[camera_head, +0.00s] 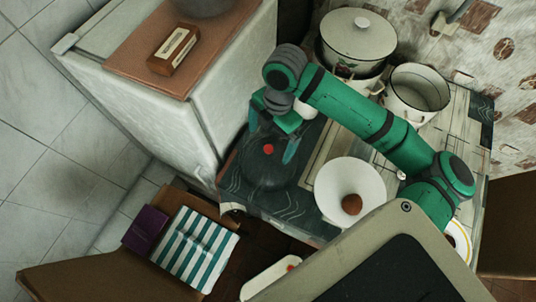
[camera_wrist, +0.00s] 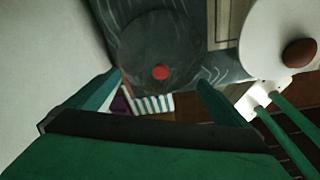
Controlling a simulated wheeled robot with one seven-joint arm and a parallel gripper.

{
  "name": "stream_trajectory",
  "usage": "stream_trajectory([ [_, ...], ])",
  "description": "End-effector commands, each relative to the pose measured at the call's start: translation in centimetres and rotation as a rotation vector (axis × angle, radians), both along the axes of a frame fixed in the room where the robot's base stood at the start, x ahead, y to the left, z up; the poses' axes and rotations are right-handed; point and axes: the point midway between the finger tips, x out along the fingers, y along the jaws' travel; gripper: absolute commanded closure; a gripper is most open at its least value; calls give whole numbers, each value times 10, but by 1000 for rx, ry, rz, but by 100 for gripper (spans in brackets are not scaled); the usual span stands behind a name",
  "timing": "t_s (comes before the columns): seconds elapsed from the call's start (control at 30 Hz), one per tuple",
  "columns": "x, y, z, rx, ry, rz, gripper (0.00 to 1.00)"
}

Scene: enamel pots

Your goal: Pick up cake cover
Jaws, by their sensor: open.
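The cake cover (camera_head: 266,172) is a dark, see-through dome with a red knob on top. It stands on the dark marbled end of the table, beside the white cabinet. In the wrist view the cake cover (camera_wrist: 150,45) lies ahead of the fingers, with its red knob between them in the picture. My gripper (camera_head: 271,138) is open and empty, with its fingers spread above the dome on either side of the knob. The fingertips (camera_wrist: 158,80) also show in the wrist view. I cannot tell whether they touch the cover.
A white dish (camera_head: 335,185) with a brown, egg-like thing (camera_head: 351,204) stands to the right. A lidded enamel pot (camera_head: 357,35) and an open pot (camera_head: 419,90) stand behind my arm. The white cabinet (camera_head: 235,90) rises close on the left. A striped item (camera_head: 195,250) lies below.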

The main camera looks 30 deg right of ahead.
Motion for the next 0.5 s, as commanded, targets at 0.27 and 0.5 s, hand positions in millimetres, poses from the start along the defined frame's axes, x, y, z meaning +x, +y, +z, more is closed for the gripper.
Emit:
stream_trajectory([
  [0.27,-1,2,-25,3,1,-2,0],
  [0.5,-2,5,-52,1,-1,-1,0],
])
